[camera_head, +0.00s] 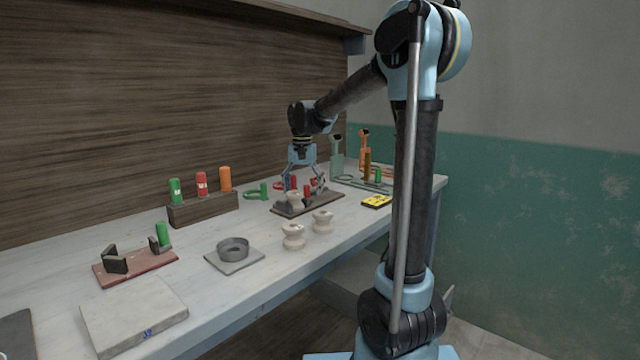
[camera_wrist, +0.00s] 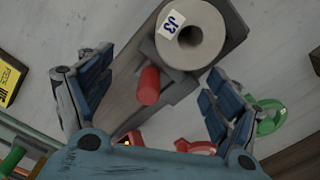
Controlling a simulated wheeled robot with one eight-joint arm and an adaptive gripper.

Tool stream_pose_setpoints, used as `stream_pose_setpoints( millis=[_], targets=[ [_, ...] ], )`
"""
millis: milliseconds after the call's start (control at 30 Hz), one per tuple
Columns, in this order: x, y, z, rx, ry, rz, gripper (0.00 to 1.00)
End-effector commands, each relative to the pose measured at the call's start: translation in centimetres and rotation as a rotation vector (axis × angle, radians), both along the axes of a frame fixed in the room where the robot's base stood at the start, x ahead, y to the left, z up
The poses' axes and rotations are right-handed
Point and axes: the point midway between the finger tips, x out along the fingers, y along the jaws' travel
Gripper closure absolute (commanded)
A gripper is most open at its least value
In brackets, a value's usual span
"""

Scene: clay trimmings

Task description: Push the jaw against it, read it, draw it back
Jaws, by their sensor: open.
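A pale clay spool marked J3 (camera_wrist: 192,38) sits on a dark board fixture (camera_head: 330,203) under my gripper; the spool also shows in the head view (camera_head: 295,200). A red upright handle (camera_wrist: 148,86) stands on the fixture close beside the spool, at the jaw end. My gripper (camera_head: 302,180) is above the fixture, pointing down. In the wrist view my gripper (camera_wrist: 157,82) is open, its blue-padded fingers on either side of the red handle with gaps to both. The fixture's dial is not clearly readable.
Two more spools (camera_head: 293,236) (camera_head: 322,221) stand in front of the fixture. A rack (camera_head: 205,208) of coloured cylinders, a green ring (camera_wrist: 270,115) and a grey dish (camera_head: 233,248) are near. Stands (camera_head: 337,160) rise behind.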

Motion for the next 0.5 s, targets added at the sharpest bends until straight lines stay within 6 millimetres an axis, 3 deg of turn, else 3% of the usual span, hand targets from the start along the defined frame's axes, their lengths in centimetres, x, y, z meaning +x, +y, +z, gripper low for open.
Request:
stream_pose_setpoints(
  millis=[500],
  targets=[
    [0.0, 0.0, 4.9, 0.0, 0.0, 0.0, 0.17]
  ],
)
